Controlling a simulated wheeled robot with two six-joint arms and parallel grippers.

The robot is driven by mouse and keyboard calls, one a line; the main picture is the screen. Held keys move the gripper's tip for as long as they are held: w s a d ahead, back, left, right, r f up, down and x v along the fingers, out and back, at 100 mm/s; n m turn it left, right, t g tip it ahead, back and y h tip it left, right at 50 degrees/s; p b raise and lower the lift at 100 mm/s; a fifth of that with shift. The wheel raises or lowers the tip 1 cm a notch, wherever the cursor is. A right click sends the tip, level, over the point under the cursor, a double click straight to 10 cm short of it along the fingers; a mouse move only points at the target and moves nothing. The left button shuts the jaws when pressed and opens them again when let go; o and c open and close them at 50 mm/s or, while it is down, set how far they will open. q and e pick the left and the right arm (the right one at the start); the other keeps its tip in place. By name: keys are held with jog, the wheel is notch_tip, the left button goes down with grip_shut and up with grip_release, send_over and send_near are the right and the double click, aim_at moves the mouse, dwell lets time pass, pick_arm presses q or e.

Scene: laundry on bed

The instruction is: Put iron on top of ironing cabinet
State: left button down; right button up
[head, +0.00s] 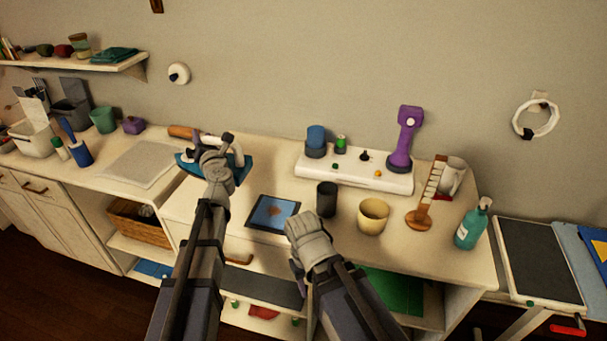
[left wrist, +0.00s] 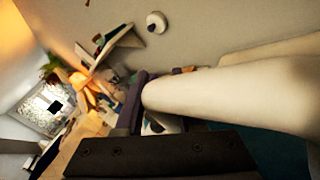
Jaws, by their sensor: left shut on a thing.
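The iron (head: 240,172), with a blue body and a pale handle, is at the back left of the long white cabinet top (head: 330,260). My left gripper (head: 226,144) is at the iron and shut on its handle. In the left wrist view the pale handle (left wrist: 235,95) fills much of the right side, close to the dark jaw. Whether the iron touches the surface is hard to tell. My right gripper (head: 297,272) is over the front edge of the cabinet, with its fingers mostly hidden by the wrist. No label shows which unit is the ironing cabinet.
A blue tablet-like panel (head: 272,213), a black cup (head: 326,199) and a cream cup (head: 373,215) stand right of the iron. A white rack (head: 352,174) holds a purple tool (head: 404,140) behind them. A pale mat (head: 138,163) lies left of the iron.

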pick_arm(q)
notch_tip(320, 180, down, 6)
jog(key=b, duration=0.6)
jog(key=shift+f, duration=0.15)
notch_tip(320, 180, down, 4)
jog(key=b, duration=0.4)
jog(key=shift+r, duration=0.2)
jog(key=shift+f, duration=0.15)
jog(key=c, duration=0.5)
grip_release()
